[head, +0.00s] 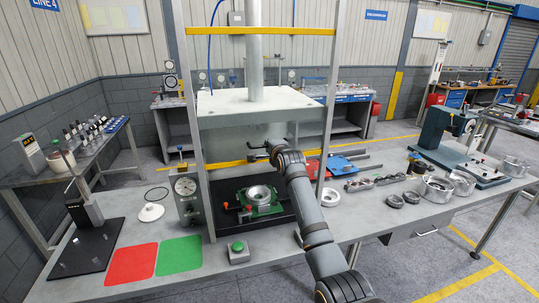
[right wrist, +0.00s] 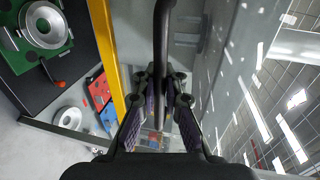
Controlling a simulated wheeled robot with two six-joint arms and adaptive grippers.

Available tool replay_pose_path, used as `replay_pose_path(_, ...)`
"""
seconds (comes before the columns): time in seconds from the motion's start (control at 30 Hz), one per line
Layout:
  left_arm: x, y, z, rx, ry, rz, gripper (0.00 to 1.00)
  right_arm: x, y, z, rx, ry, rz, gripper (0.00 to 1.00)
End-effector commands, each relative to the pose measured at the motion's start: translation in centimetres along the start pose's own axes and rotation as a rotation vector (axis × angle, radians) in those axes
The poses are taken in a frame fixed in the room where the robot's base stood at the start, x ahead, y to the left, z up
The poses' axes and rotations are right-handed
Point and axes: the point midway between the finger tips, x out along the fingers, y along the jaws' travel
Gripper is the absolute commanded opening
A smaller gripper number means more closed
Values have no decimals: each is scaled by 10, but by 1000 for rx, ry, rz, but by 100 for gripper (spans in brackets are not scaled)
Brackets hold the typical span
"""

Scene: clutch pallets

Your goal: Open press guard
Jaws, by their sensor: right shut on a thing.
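The press guard is a clear panel with a yellow lower bar (head: 225,164) and a yellow upper bar (head: 300,32), between two grey posts on the press. Its lower bar is above the green fixture (head: 262,208), with open space beneath it. My right gripper (head: 262,150) is at the guard's front, near the lower bar. In the right wrist view, its fingers (right wrist: 160,85) are shut on a black bar handle (right wrist: 162,35). The yellow bar (right wrist: 113,60) runs beside it there. My left gripper is not in view.
A green push button (head: 238,247) and red (head: 132,264) and green mats (head: 180,255) lie at the front left. A gauge unit (head: 187,195) stands by the left post. Metal parts (head: 437,188) and a grey-green stand (head: 440,135) are to the right.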

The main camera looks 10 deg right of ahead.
Motion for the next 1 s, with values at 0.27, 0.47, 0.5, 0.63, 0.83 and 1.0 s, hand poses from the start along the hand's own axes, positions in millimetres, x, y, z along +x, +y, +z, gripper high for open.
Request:
replay_pose_path(0.27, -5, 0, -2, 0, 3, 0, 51, -2, -10, 0, 0, 0, -3, 0)
replay_pose_path(0.47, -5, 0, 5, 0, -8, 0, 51, -2, -10, 0, 0, 0, -3, 0)
replay_pose_path(0.5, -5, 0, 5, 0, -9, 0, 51, -2, -10, 0, 0, 0, -3, 0)
replay_pose_path(0.63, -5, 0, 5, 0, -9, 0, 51, -2, -10, 0, 0, 0, -2, 24)
replay_pose_path(0.83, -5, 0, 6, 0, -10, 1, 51, -2, -9, 0, 0, 0, -2, 32)
replay_pose_path(1.0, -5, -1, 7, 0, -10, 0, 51, -2, -9, 0, 0, 0, -1, 32)
